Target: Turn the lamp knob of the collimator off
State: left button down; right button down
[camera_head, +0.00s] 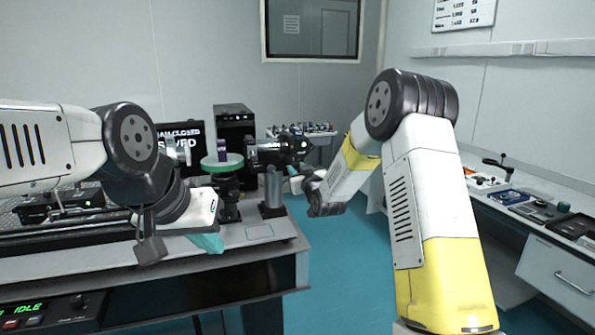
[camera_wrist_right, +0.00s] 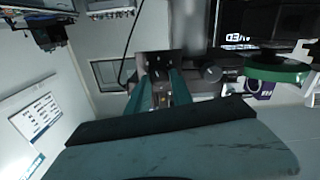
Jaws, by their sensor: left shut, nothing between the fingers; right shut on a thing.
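The collimator (camera_head: 275,150) is a black horizontal barrel on a grey post at the right end of the near optical table. Its lamp end faces right, toward my right arm. My right gripper (camera_head: 294,182) is at that end. In the right wrist view its two teal fingers (camera_wrist_right: 160,92) are shut on the small dark lamp knob (camera_wrist_right: 158,86), with the collimator's black body just behind. Knob markings and its turned position are too small to read. My left gripper (camera_head: 207,241) is shut and empty, low over the near table's front edge, apart from the collimator.
A green-rimmed round stage (camera_head: 222,163) stands left of the collimator; it also shows in the right wrist view (camera_wrist_right: 275,73). A black tower (camera_head: 234,130) and a screen (camera_head: 182,135) stand behind. A side bench (camera_head: 545,215) runs along the right. Blue floor (camera_head: 345,260) lies between.

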jog(key=n, duration=0.4)
jog(key=shift+a+n, duration=0.1)
jog(key=shift+n, duration=0.2)
jog(key=n, duration=0.3)
jog(key=shift+f+n, duration=0.1)
jog(key=shift+n, duration=0.3)
jog(key=n, duration=0.8)
jog(key=shift+f, duration=0.1)
jog(key=n, duration=0.3)
jog(key=shift+n, duration=0.4)
jog(key=shift+f+n, duration=0.15)
jog(key=shift+n, duration=5.65)
